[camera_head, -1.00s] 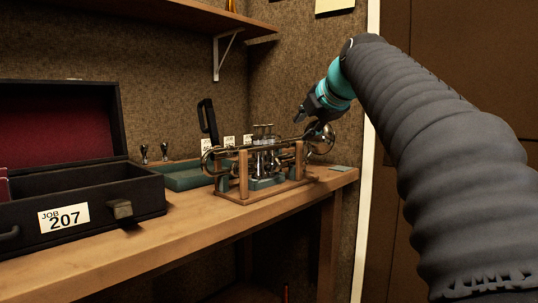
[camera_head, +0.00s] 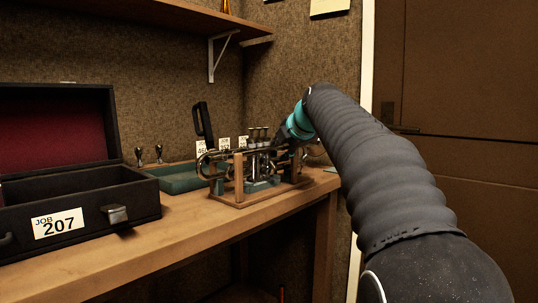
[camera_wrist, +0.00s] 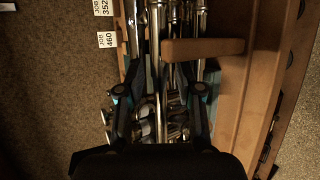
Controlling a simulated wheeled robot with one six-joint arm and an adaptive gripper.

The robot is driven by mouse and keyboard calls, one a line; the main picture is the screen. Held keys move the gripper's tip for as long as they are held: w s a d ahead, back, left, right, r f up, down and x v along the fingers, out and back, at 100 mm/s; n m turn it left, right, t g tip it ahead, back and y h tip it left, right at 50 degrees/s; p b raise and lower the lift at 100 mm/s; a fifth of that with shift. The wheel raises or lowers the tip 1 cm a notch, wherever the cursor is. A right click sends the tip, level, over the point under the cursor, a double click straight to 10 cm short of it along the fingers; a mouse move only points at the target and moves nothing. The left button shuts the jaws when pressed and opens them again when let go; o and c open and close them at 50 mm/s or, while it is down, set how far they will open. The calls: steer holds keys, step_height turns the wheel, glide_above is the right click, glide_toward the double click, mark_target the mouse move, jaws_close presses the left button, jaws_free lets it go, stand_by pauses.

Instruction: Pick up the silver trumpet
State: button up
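The silver trumpet (camera_head: 225,155) lies on its side across a wooden stand (camera_head: 238,190) on the bench, with its valves standing up near the middle. My gripper (camera_head: 282,142) is at the right part of the trumpet, just right of the valves, and with my arm it hides much of the bell. In the wrist view, the tubing (camera_wrist: 178,20) runs up the picture between the two fingers of my gripper (camera_wrist: 160,98). The fingers are apart, one on each side of the trumpet. I cannot tell whether they touch it.
An open black case (camera_head: 85,212) tagged JOB 207 stands at the left. A green tray (camera_head: 180,181) with a black upright piece (camera_head: 203,122) and small number tags lies behind the stand. A shelf bracket (camera_head: 213,55) hangs above. Bare bench (camera_head: 150,245) lies in front.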

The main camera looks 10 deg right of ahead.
steer(key=shift+w+f, duration=0.1)
steer(key=shift+w, duration=0.15)
jaws_close()
steer(key=shift+r, duration=0.25)
